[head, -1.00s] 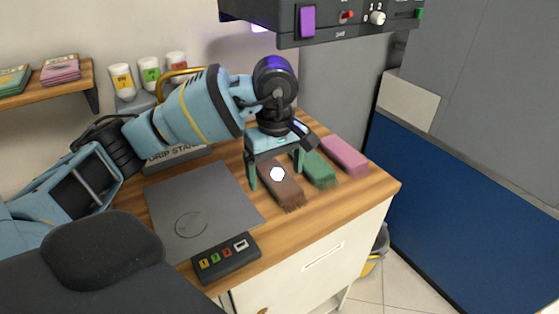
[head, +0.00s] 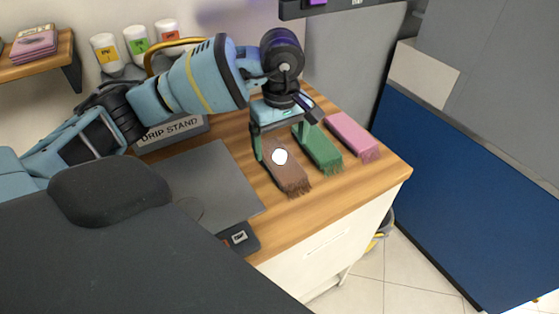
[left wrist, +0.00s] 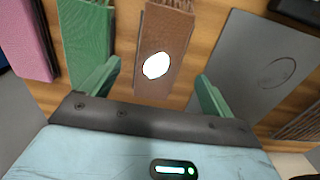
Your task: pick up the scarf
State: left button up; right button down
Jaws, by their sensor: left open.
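Three folded, fringed scarves lie side by side on the wooden counter: a brown one (head: 290,178) with a white round spot, a green one (head: 322,153) and a pink one (head: 353,137). My left gripper (head: 279,143) is open over the brown scarf, pointing down and empty. In the left wrist view the brown scarf (left wrist: 168,42) lies between the spread fingers of the gripper (left wrist: 158,74), and the green scarf (left wrist: 88,40) is beside one finger. I cannot tell how far the fingertips are above the counter. My right gripper is not in view.
A grey mat (head: 215,178) lies left of the brown scarf, with a small dark button panel (head: 240,240) in front, partly hidden by my body. Bottles (head: 138,45) and a drip stand (head: 172,133) are behind my arm. The counter's wooden front strip (head: 320,218) is clear.

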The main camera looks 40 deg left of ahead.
aim_at(279, 158)
pick_arm(q)
jog(key=f, duration=0.4)
jog(key=shift+w+a+f, duration=0.15)
jog(key=shift+a+f, duration=0.05)
jog(key=shift+a, duration=0.1)
jog(key=shift+f+p, duration=0.3)
jog(key=shift+f, duration=0.05)
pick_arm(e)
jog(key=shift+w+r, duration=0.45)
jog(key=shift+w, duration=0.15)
pick_arm(q)
jog(key=c, duration=1.1)
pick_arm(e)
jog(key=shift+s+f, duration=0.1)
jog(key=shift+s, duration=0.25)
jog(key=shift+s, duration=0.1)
